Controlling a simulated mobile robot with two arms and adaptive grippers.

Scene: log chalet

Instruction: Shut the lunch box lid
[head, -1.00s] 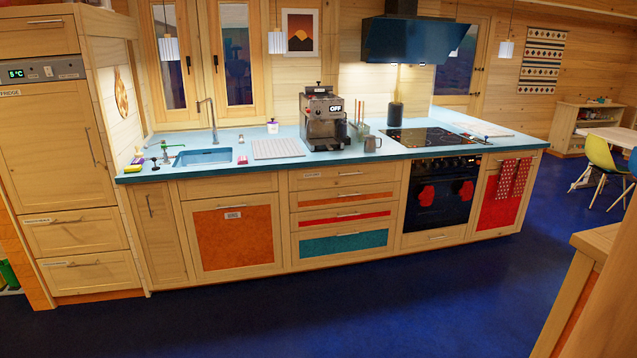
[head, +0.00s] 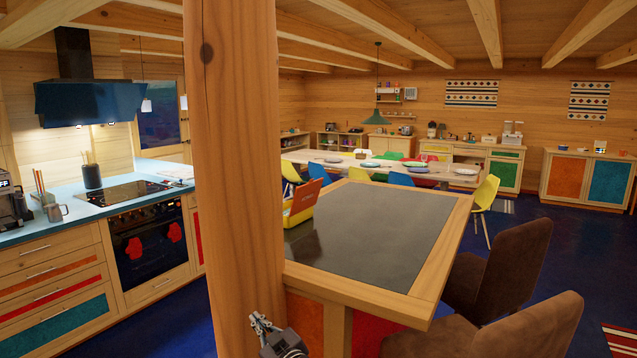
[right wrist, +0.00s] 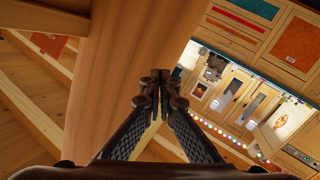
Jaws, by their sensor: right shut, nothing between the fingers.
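A yellow lunch box (head: 299,212) with a raised red lid (head: 306,195) stands on the dark-topped island (head: 375,228), near its left edge in the head view. The wooden post hides part of the box's left side. My right gripper (head: 262,320) is low in the head view in front of the post, well below and apart from the box. In the right wrist view the fingers (right wrist: 160,76) are together with nothing between them. The lunch box cannot be made out in that view. My left gripper is not in view.
A thick wooden post (head: 233,180) stands between me and the island. Brown chairs (head: 512,265) line the island's right side. A kitchen counter with a black oven (head: 148,245) is at the left. The island top beside the box is clear.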

